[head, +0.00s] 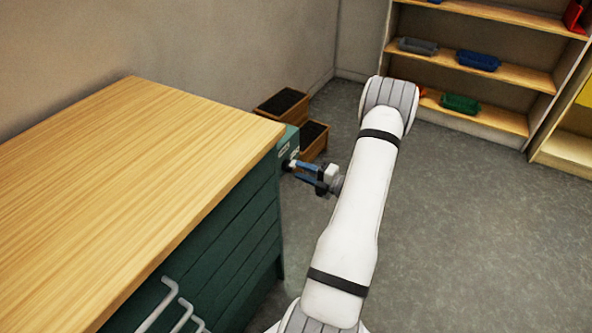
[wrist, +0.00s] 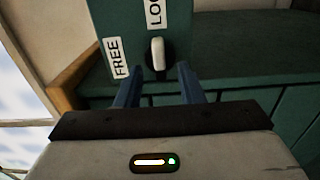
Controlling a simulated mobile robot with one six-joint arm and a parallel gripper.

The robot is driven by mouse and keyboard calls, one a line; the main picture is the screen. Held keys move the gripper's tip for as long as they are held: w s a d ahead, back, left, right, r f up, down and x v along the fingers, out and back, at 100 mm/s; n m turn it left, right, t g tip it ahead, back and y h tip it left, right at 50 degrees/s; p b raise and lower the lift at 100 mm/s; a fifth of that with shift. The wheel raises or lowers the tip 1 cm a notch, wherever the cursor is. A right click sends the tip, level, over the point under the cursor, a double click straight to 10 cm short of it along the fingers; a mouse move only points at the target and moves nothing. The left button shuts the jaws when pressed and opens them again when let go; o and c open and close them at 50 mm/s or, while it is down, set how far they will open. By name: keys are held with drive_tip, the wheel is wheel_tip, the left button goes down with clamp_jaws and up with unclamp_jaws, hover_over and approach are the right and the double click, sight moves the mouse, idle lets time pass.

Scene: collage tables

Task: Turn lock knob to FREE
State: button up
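The lock knob (wrist: 157,56) is white on a dark round base, on the green panel (wrist: 180,25) of the cabinet. Its white bar stands upright in the wrist view, in line with the partly cut-off LOCK label (wrist: 155,12) above it. The FREE label (wrist: 117,58) is to its left. My gripper (wrist: 159,70) is open, with one blue finger to each side below the knob; I cannot tell whether they touch it. In the head view my gripper (head: 291,166) reaches the cabinet's end panel, and the knob there is too small to make out.
The green cabinet (head: 235,235) has a wooden top (head: 120,165) and pale drawer handles (head: 160,305). Brown wooden boxes (head: 315,143) stand behind its far corner. A shelf (head: 490,68) with coloured bins is at the back right. The grey floor (head: 470,230) on the right is clear.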

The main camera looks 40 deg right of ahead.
sight(290, 165)
drive_tip(key=shift+x, duration=1.1)
drive_tip(key=shift+c, duration=0.2)
clamp_jaws()
